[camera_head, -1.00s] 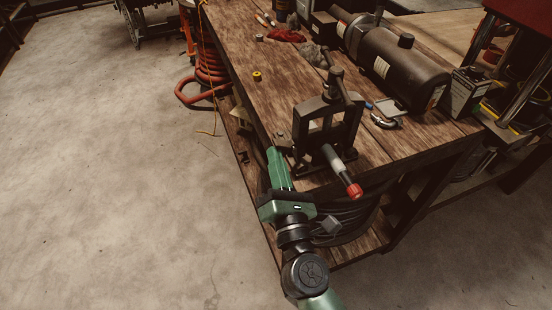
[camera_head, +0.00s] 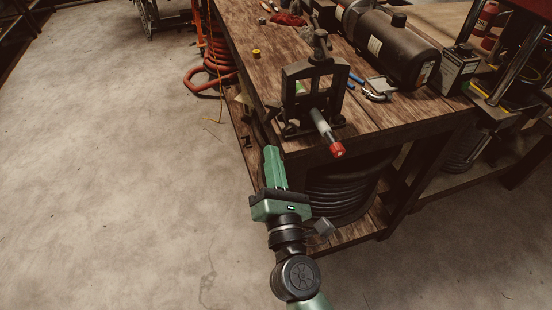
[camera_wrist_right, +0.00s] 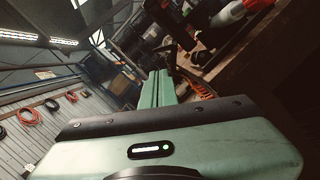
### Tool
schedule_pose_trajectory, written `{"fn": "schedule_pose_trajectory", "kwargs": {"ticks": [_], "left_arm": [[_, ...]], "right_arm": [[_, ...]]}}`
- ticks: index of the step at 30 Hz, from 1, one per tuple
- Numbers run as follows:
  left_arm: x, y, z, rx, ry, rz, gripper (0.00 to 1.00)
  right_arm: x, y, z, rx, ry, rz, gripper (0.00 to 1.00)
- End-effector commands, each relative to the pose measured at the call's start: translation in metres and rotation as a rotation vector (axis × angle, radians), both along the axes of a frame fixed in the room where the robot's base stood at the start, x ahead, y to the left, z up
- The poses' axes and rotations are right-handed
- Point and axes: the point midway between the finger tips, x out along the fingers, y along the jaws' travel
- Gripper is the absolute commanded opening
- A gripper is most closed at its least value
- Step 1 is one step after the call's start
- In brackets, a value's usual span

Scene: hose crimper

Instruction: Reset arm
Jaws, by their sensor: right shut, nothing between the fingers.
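My right gripper (camera_head: 272,158) is shut and empty. Its green fingers lie together and point up the picture, in front of the bench's near left edge, apart from the crimper. In the right wrist view the shut fingers (camera_wrist_right: 157,90) show too. The hose crimper (camera_head: 313,95), a dark metal frame, stands on the corner of the wooden workbench (camera_head: 263,75). A grey handle or hose piece with a red end (camera_head: 337,149) sticks out of it over the edge. It also shows at the top of the right wrist view (camera_wrist_right: 228,15). My left gripper is not in view.
A black hose coil (camera_head: 338,200) lies on the shelf under the bench. A dark cylindrical tank (camera_head: 388,45), a yellow roll (camera_head: 256,53) and small tools are on top. An orange hose (camera_head: 210,75) hangs at the bench's far left. The floor on the left is clear.

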Motion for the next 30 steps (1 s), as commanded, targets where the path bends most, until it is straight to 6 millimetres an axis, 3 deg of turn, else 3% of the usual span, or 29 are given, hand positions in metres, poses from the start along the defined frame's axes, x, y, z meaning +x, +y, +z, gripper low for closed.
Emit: {"fn": "schedule_pose_trajectory", "kwargs": {"ticks": [6,10,14,17,22,26,30], "left_arm": [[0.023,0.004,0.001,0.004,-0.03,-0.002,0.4],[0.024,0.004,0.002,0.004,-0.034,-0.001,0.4],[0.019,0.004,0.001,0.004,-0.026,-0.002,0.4],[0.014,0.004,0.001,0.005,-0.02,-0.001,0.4],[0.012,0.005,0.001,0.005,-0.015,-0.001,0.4],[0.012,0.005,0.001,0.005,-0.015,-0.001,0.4],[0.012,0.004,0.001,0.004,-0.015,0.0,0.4]], "right_arm": [[0.0,0.0,0.0,0.0,0.0,0.0,0.0],[0.0,0.0,-0.001,-0.006,0.0,0.0,0.0],[0.003,0.005,-0.028,-0.162,0.003,-0.005,0.0],[0.004,0.011,-0.082,-0.466,0.005,-0.001,0.0],[-0.009,0.009,-0.21,-1.145,-0.02,0.091,0.0],[-0.035,-0.007,-0.306,-1.61,-0.07,0.238,0.0],[-0.078,-0.036,-0.4,-2.039,-0.167,0.465,0.0]]}}
